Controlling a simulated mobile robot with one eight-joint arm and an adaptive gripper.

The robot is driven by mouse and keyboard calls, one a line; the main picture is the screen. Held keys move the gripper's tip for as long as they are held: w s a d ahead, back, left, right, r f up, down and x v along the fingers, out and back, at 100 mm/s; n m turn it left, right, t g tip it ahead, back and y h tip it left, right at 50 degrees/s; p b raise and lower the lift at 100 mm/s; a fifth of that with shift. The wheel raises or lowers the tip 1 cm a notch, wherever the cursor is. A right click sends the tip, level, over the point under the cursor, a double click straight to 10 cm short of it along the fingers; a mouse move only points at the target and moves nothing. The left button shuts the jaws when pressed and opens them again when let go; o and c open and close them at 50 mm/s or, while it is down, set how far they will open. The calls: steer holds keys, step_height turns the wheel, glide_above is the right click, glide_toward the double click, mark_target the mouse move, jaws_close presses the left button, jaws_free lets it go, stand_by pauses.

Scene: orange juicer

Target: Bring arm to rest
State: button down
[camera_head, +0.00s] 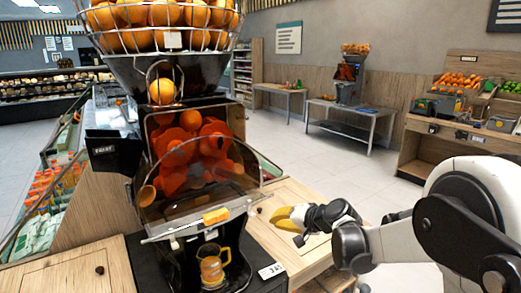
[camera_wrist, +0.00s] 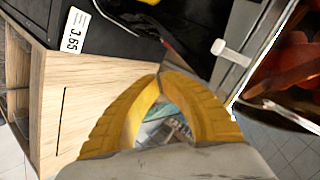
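My gripper (camera_head: 284,217) has yellow fingers and is beside the juicer's right side, over the wooden counter (camera_head: 290,253). In the wrist view the fingertips of my gripper (camera_wrist: 160,75) meet at the top, with a gap between the fingers lower down and nothing seen held. My white and black arm reaches in from the right. The orange juicer (camera_head: 190,158) stands to the left, with oranges behind its clear front cover and in the wire basket on top. A glass mug (camera_head: 212,267) stands under it, apart from my gripper.
A price tag (camera_head: 271,271) is on the black base by the mug; the price tag (camera_wrist: 74,31) also shows in the wrist view. Tables and a fruit stand (camera_head: 460,105) are further back. Open floor lies between.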

steer(key=s+d+r+n+g+h, duration=0.1)
steer(key=s+d+r+h, duration=0.15)
steer(key=s, duration=0.65)
steer(key=s+d+r+n+h, duration=0.1)
steer(key=s+d+r, duration=0.3)
steer(key=s, duration=0.6)
steer(key=s+d+f+h, duration=0.1)
steer(key=s+d+h, duration=0.1)
steer(key=s, duration=0.6)
steer(key=s+d+f+n+h, duration=0.1)
steer(key=s+d+f+h, duration=0.1)
steer(key=s+d, duration=0.3)
steer(key=s, duration=0.3)
steer(key=shift+d+g, duration=0.15)
steer(key=shift+g, duration=0.25)
steer(key=shift+f, duration=0.1)
